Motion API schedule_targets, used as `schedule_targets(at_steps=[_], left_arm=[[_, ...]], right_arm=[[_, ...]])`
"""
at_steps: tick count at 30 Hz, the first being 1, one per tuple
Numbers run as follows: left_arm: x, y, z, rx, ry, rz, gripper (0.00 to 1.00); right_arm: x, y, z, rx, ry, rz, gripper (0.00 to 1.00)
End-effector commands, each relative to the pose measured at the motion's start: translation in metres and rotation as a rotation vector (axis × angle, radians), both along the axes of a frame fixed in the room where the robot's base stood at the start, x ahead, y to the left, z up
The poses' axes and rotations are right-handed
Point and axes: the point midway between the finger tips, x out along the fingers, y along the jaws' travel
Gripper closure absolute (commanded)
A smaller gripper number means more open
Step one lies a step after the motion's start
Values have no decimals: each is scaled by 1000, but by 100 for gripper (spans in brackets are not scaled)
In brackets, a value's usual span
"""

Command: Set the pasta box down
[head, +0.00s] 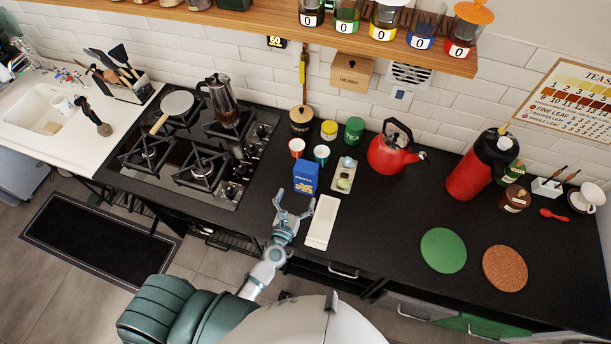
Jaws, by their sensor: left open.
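The blue pasta box (305,178) stands upright on the black counter, to the right of the gas hob. My left gripper (294,204) is just in front of the box, on the near side. Its fingers are spread apart with nothing between them. A small gap seems to separate the fingertips from the box, though contact is hard to judge from this angle. My right gripper does not show in the head view.
A white tray (321,222) lies close to the right of my left gripper. Two cups, a small tray with items (344,175) and a red kettle (393,150) stand behind. The gas hob (195,145) is left. Counter space before the green mat (443,250) is clear.

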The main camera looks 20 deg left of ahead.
Motion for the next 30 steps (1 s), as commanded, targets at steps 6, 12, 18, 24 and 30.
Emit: schedule_targets(at_steps=[6, 12, 18, 24, 30], left_arm=[[40, 2, 1, -1, -1, 1, 0], [55, 2, 0, -1, -2, 1, 0], [86, -2, 1, 2, -2, 0, 0], [99, -3, 0, 1, -1, 1, 0], [98, -2, 0, 0, -1, 1, 10]], right_arm=[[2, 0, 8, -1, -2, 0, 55], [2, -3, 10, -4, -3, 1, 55], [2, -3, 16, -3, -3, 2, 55], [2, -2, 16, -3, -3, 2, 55], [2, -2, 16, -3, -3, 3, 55]])
